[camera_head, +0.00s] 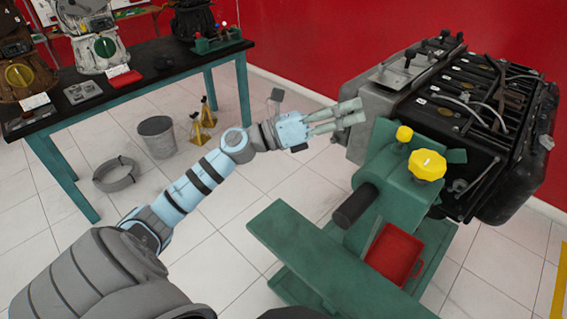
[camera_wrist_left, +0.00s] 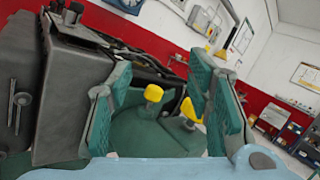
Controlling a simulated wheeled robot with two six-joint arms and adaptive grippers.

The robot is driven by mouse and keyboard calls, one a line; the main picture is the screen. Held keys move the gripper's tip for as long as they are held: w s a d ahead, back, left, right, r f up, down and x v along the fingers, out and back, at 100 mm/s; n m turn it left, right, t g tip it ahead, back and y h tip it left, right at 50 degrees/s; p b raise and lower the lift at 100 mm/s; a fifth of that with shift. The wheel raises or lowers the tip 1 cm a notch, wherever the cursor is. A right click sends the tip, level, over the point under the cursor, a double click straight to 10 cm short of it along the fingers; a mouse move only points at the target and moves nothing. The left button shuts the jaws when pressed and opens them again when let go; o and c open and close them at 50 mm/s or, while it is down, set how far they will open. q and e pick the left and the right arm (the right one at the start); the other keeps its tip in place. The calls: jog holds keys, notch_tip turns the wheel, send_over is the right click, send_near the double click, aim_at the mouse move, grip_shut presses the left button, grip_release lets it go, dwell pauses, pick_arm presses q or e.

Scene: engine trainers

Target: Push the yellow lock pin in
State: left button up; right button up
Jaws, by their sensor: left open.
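The small yellow lock pin (camera_head: 404,133) stands on top of the green engine stand (camera_head: 385,170). A larger lobed yellow knob (camera_head: 427,165) is beside it, nearer to me. My left gripper (camera_head: 354,112) is open and empty, to the left of the pin and apart from it, pointing toward the stand and engine. In the left wrist view, one yellow head (camera_wrist_left: 153,92) on a short stem shows between the open green finger pads, and a second (camera_wrist_left: 189,110) is to its right, near the right finger. I cannot surely tell which is the pin there. My right gripper is not seen.
The dark engine (camera_head: 470,110) is mounted behind the stand, close past my left fingertips. A red tray (camera_head: 395,254) sits low on the stand. A table (camera_head: 150,72) with engine parts stands at back left.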

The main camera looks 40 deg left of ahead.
pick_arm(q)
jog(key=a+f+n+t+y, duration=0.25)
jog(key=f+n+y, duration=0.35)
jog(key=n, duration=0.4)
jog(key=a+f+n+t+y, duration=0.1)
jog(key=a+f+n+y, duration=0.3)
jog(key=n+y, duration=0.5)
jog(key=s+f+n+g+y, duration=0.1)
jog(key=s+f+n+g, duration=0.2)
jog(key=f+n, duration=0.3)
jog(key=s+a+f+n+g+y, duration=0.1)
jog(key=s+f+n+g, duration=0.3)
jog(key=f, duration=0.7)
jog(key=s+n, duration=0.2)
jog(key=shift+a+f+n, duration=0.15)
jog(key=shift+n, duration=0.15)
jog(key=shift+g, duration=0.25)
